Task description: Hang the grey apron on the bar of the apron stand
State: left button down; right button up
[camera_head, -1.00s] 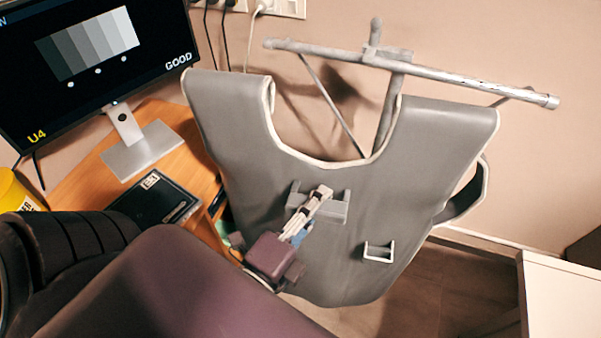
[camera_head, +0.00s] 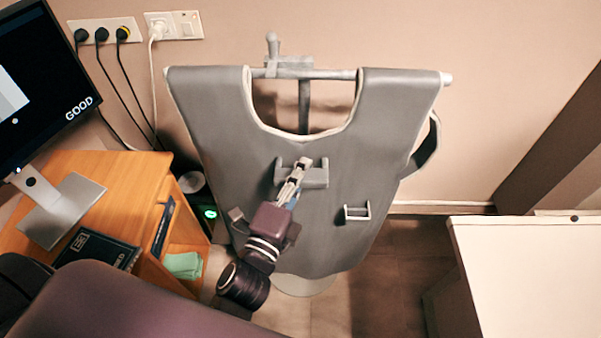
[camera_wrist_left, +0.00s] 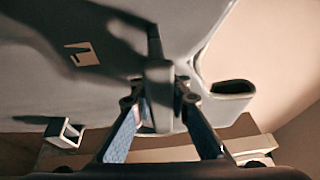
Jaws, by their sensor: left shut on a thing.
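The grey apron (camera_head: 290,225), with pale edging, hangs upright in front of the apron stand (camera_head: 304,105). My left gripper (camera_head: 301,170) is shut on the grey grip block on the apron's front, which also shows between the fingers in the left wrist view (camera_wrist_left: 160,95). The stand's bar (camera_head: 330,74) shows through the neck opening, level with the shoulder tops. Its right end sticks out past the right shoulder. The shoulders hide the rest, so I cannot tell whether they rest on the bar or are in front of it. My right gripper is out of view.
A wooden desk (camera_head: 120,175) with a monitor (camera_head: 35,80) stands at left, a green cloth (camera_head: 183,265) on its shelf. A white-topped table (camera_head: 530,270) stands at right. Sockets with cables (camera_head: 105,32) are on the back wall. Some floor shows between desk and table.

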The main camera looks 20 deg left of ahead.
aim_at(303, 155)
pick_arm(q)
jog(key=shift+w+a+r+p, duration=0.1)
jog(key=shift+w+a, duration=0.05)
jog(key=shift+w, duration=0.45)
jog(key=shift+w+a+r+p, duration=0.1)
jog(key=shift+w+a+r, duration=0.1)
jog(key=shift+w, duration=0.4)
jog(key=shift+w+a+r+p, duration=0.1)
jog(key=shift+w+a, duration=0.05)
jog(key=shift+w, duration=0.45)
jog(key=shift+w+a, duration=1.5)
jog(key=shift+w, duration=3.8)
notch_tip(303, 155, down, 8)
jog(key=b, duration=0.6)
jog(key=shift+b, duration=0.4)
jog(key=c, duration=1.8)
grip_release()
jog(key=shift+s, duration=0.15)
jog(key=shift+o, duration=0.2)
jog(key=s+a+f, duration=0.1)
jog(key=s, duration=1.1)
